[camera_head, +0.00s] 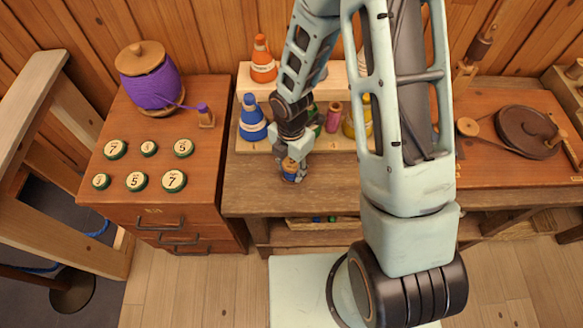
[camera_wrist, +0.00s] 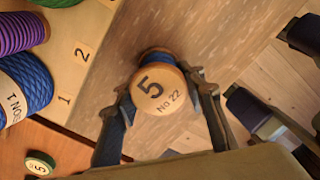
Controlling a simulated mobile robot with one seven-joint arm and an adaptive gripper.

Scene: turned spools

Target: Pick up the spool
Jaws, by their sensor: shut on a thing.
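The spool (camera_wrist: 158,88) has a pale wooden top marked "5" and "No 22", with blue thread showing below its rim. In the wrist view it sits between the two fingers of my gripper (camera_wrist: 165,95), which are shut on it from both sides. In the head view the small blue spool (camera_head: 291,172) is at the front of the bench, under my gripper (camera_head: 293,165). I cannot tell whether it touches the bench top.
A stepped wooden stand (camera_head: 340,138) with blue, orange and other cones of thread is just behind my gripper. A dark wheel (camera_head: 527,132) lies at right.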

